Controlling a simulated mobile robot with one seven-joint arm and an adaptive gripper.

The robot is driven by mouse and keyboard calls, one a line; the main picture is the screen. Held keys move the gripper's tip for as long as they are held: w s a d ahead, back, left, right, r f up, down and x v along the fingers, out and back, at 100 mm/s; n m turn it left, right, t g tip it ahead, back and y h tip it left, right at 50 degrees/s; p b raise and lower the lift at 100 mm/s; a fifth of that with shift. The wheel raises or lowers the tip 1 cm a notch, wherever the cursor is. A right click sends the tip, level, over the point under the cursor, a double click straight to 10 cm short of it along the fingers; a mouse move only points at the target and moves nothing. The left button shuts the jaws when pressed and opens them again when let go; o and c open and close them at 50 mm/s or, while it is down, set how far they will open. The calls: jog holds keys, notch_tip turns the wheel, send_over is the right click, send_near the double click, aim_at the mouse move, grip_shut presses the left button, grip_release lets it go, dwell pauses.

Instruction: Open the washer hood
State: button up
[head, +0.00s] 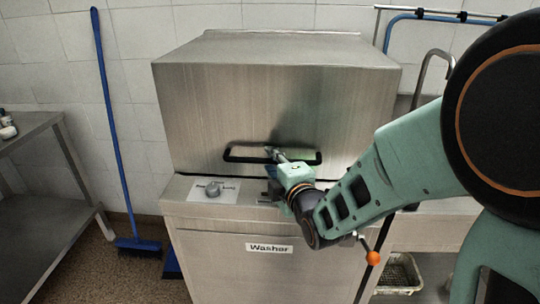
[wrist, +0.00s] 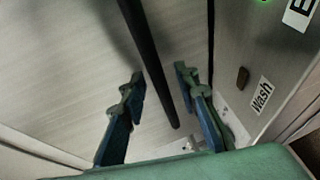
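The washer hood (head: 270,95) is a large steel box on the washer base (head: 230,265), which bears a "Washer" label. The hood is down, with a narrow dark seam between it and the base. A black bar handle (head: 242,155) runs across the lower front of the hood. My gripper (head: 272,152) is at the handle, right of its middle. In the wrist view my gripper (wrist: 160,85) is open, with the black handle bar (wrist: 148,60) passing between its two fingers. Neither finger clearly touches the bar.
A knob (head: 213,189) sits on the panel below the hood. A steel table (head: 40,185) stands at the left, with a blue broom (head: 115,130) against the wall. A basket (head: 400,273) lies low at the right, beneath my arm.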

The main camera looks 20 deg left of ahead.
jog(key=shift+w+a, duration=0.15)
jog(key=shift+w, duration=0.05)
grip_shut()
dwell(0.5)
